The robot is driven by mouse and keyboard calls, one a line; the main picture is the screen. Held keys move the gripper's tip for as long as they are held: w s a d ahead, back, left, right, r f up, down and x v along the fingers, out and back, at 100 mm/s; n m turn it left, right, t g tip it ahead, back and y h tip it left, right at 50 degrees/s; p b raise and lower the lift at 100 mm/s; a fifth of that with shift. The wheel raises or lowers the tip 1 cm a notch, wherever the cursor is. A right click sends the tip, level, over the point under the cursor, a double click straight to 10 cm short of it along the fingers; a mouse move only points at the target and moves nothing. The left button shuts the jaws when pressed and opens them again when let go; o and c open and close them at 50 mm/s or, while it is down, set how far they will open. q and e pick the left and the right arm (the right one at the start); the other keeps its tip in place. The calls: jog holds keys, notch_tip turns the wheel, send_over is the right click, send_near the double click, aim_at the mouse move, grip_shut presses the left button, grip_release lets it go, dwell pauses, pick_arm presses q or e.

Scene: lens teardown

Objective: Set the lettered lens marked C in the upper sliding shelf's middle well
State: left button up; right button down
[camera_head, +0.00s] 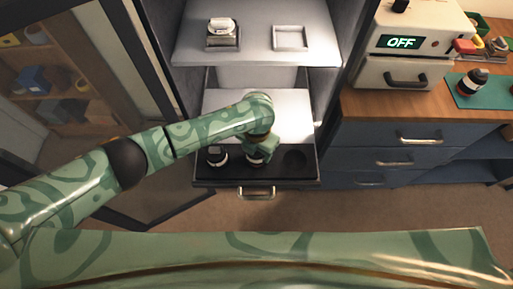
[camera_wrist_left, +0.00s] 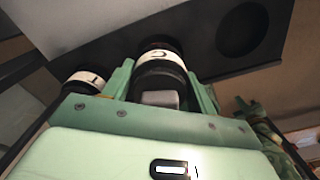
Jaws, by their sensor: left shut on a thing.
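The lens marked C (camera_wrist_left: 158,66) is black with a white lettered band. My left gripper (camera_head: 262,150) is shut on it, with one finger on each side in the left wrist view. It is at the middle of the pulled-out dark sliding shelf (camera_head: 238,176), between the left and right wells. The gripper hides the middle well, and I cannot tell whether the lens is fully seated. Another banded lens (camera_head: 217,156) stands in the left well; it also shows in the left wrist view (camera_wrist_left: 84,82). The right well (camera_head: 295,160) is empty. My right gripper is not in view.
A white shelf (camera_head: 258,50) above holds a small pale object (camera_head: 222,32) and a square frame (camera_head: 290,38). An open glass door (camera_head: 120,60) is at left. At right, a counter (camera_head: 365,107) carries a device reading OFF (camera_head: 401,42) and another lens (camera_head: 473,82) on a green mat.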

pick_arm(q)
jog(key=shift+f, duration=0.15)
jog(key=shift+f+b, duration=0.85)
jog(key=shift+f, duration=0.25)
jog(key=o, duration=1.4)
notch_tip(320, 180, up, 9)
jog(key=p, duration=0.8)
jog(key=shift+s+f, duration=0.1)
jog(key=shift+s, duration=0.05)
